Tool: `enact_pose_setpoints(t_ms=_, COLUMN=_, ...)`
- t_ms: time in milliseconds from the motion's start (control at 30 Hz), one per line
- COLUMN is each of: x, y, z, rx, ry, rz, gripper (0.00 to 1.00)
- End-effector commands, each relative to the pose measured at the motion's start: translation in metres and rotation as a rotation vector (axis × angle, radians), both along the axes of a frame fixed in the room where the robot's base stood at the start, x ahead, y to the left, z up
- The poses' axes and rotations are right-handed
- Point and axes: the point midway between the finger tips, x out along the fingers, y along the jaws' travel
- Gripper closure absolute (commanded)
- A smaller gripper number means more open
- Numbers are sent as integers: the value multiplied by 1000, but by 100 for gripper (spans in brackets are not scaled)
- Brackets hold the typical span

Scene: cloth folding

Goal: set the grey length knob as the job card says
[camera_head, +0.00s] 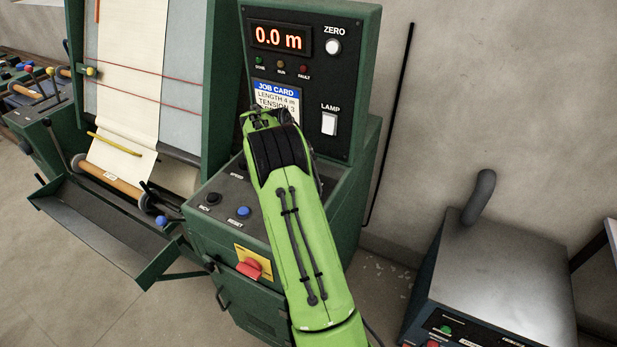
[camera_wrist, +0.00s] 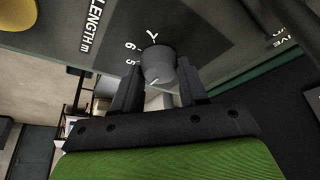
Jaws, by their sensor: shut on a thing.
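The grey length knob (camera_wrist: 159,64) is in the middle of the wrist view, beside the label "LENGTH m" (camera_wrist: 88,24). My gripper (camera_wrist: 158,82) is shut on it, one dark finger on each side. The scale figures 5, 6 and 7 show around the knob; the fingers and knob hide others. A small pale mark shows on the knob, but I cannot tell which figure it points to. In the head view my arm hides the knob and gripper tips. The job card (camera_head: 276,94) reads "LENGTH 4 m" and "TENSION 3"; its lower part is hidden behind my wrist.
The display (camera_head: 280,38) reads 0.0 m. The ZERO button (camera_head: 333,47) and LAMP switch (camera_head: 329,124) are on the upright panel. A black button (camera_head: 213,198), the blue RESET button (camera_head: 243,212) and a red switch (camera_head: 249,269) lie left of my arm. A metal-topped cabinet (camera_head: 500,270) stands at right.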

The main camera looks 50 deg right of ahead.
Motion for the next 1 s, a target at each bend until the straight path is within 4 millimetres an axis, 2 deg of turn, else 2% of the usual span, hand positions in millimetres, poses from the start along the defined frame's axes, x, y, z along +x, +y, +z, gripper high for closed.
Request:
enact_pose_setpoints(t_ms=133, x=0, y=0, z=0, rx=1, ry=0, rz=2, gripper=88)
enact_pose_setpoints(t_ms=167, x=0, y=0, z=0, rx=1, ry=0, rz=2, gripper=53)
enact_pose_setpoints(t_ms=300, x=0, y=0, z=0, rx=1, ry=0, rz=2, gripper=33)
enact_pose_setpoints(t_ms=567, x=0, y=0, z=1, rx=0, ry=0, rz=2, gripper=33)
enact_pose_setpoints(t_ms=667, x=3, y=4, z=11, rx=-1, ry=-3, rz=3, gripper=33)
enact_pose_setpoints(t_ms=767, x=8, y=12, z=34, rx=-2, ry=-4, rz=6, gripper=33)
enact_pose_setpoints(t_ms=1000, x=20, y=35, z=99, rx=-3, ry=-3, rz=5, gripper=33)
